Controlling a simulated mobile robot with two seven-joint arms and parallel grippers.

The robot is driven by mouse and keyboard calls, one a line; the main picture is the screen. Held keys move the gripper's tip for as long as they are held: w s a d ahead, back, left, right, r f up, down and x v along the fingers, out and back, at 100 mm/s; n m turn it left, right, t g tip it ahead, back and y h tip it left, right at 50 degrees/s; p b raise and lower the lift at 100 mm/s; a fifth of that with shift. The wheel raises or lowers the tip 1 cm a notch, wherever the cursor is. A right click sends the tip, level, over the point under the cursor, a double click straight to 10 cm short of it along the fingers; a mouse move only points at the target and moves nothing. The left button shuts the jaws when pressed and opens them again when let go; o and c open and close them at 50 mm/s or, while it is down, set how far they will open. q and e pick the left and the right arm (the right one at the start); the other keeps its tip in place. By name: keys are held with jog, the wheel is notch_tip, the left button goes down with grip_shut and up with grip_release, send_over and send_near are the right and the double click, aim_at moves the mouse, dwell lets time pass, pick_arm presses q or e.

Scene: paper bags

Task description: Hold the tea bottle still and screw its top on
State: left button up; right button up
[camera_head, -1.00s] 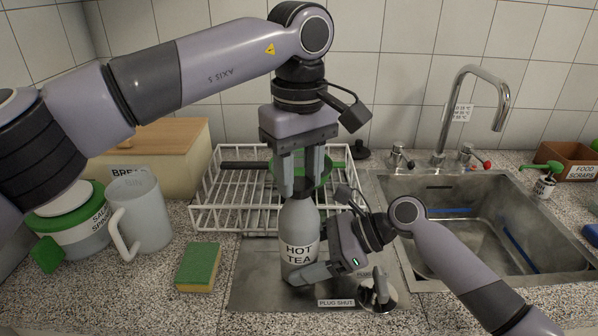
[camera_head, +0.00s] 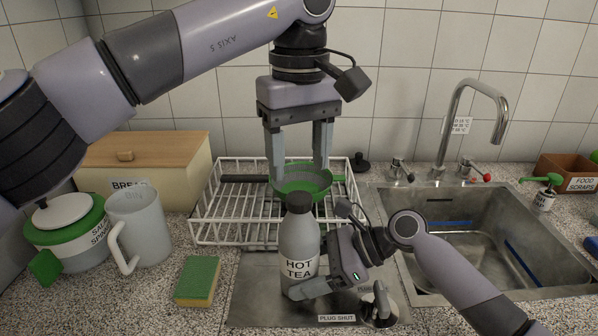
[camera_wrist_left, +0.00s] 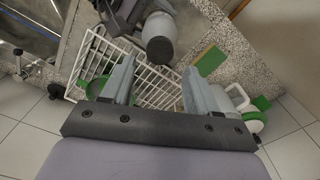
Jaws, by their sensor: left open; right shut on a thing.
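The tea bottle (camera_head: 299,240), grey with a "HOT TEA" label, stands upright on the metal drainer. Its dark top (camera_head: 299,202) sits on the neck; I cannot tell how tightly. In the left wrist view the dark top (camera_wrist_left: 159,49) faces the camera. My right gripper (camera_head: 305,285) is shut around the lower part of the bottle from the right. My left gripper (camera_head: 299,165) is open and empty above and behind the top, fingers pointing down and wide apart. In the left wrist view its fingers (camera_wrist_left: 155,85) are clear of the bottle.
A white wire rack (camera_head: 225,215) with a green-rimmed sieve (camera_head: 302,181) stands behind the bottle. The sink (camera_head: 470,225) is right.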

pick_arm(q)
jog(key=shift+r, duration=0.35)
notch_tip(320, 180, up, 8)
jog(key=shift+f, duration=0.25)
dwell(0.4)
pick_arm(e)
jog(key=o, duration=1.4)
jog(key=v, duration=1.2)
